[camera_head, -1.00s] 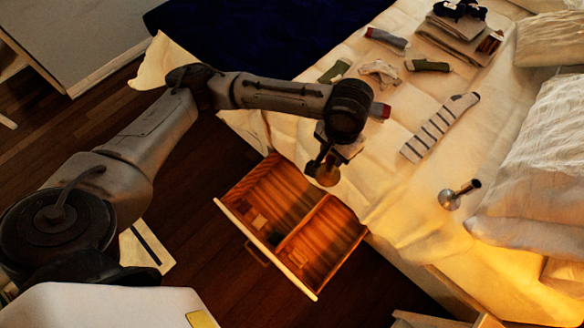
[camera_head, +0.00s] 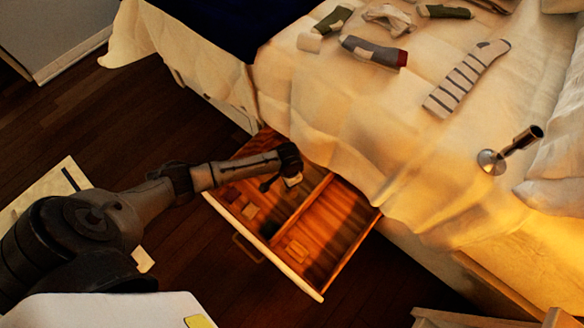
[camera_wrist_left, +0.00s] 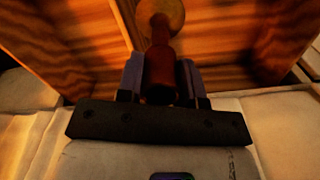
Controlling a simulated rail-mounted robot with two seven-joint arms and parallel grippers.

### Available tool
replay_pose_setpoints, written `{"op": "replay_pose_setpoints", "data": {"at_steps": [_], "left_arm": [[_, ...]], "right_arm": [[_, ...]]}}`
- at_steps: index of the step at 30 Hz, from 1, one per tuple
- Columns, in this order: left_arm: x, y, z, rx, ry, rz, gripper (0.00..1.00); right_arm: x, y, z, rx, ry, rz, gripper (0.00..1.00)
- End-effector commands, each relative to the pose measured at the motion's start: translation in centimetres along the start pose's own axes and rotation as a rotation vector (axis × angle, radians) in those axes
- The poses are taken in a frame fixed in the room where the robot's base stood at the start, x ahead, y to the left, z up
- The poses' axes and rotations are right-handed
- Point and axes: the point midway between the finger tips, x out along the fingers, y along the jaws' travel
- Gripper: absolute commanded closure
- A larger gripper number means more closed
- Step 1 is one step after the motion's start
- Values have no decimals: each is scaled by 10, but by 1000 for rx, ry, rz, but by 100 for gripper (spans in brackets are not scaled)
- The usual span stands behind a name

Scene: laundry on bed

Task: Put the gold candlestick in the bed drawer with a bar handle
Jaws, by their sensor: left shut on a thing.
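My left gripper (camera_wrist_left: 160,80) is shut on the gold candlestick (camera_wrist_left: 161,58). In the wrist view its stem is between the fingers and its round base points away from me, over the drawer's wooden inside, near a divider. In the head view my left gripper (camera_head: 272,184) is over the left compartment of the open bed drawer (camera_head: 312,288). The candlestick is too dark there to make out clearly. Whether its base touches the drawer floor I cannot tell. The drawer's bar handle (camera_head: 246,248) is on its front. My right gripper is out of view.
Socks, including a striped sock (camera_head: 466,78), lie farther back. Small flat objects lie in the drawer's two compartments. Bedding hangs close behind the drawer.

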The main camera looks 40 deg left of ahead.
Motion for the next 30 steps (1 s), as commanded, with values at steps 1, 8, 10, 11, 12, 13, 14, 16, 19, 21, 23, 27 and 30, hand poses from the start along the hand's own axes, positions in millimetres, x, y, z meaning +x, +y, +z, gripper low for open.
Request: {"op": "replay_pose_setpoints", "data": {"at_steps": [1,8,10,11,12,13,14,16,19,21,23,27,30], "left_arm": [[11,-10,1,75,-2,1,100],[35,-43,1,501,0,1,100],[39,-50,0,628,1,1,100],[40,-52,0,680,0,1,100],[42,-55,-1,748,0,1,100],[43,-56,-1,796,0,1,100],[44,-58,-1,841,0,1,100],[44,-60,-3,940,1,1,100],[45,-63,-5,1055,1,0,100],[46,-63,-6,1116,1,0,100],[46,-64,-6,1156,1,0,100],[53,-70,-1,1206,-2,1,100],[65,-82,11,1215,-4,2,100]], "right_arm": [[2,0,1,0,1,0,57],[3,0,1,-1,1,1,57],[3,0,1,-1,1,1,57],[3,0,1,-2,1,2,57],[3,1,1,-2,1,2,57],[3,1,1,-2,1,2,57],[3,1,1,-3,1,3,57],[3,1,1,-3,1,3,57],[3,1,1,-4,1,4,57],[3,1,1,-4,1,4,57],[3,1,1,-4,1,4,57],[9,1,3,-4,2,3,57],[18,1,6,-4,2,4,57]]}}
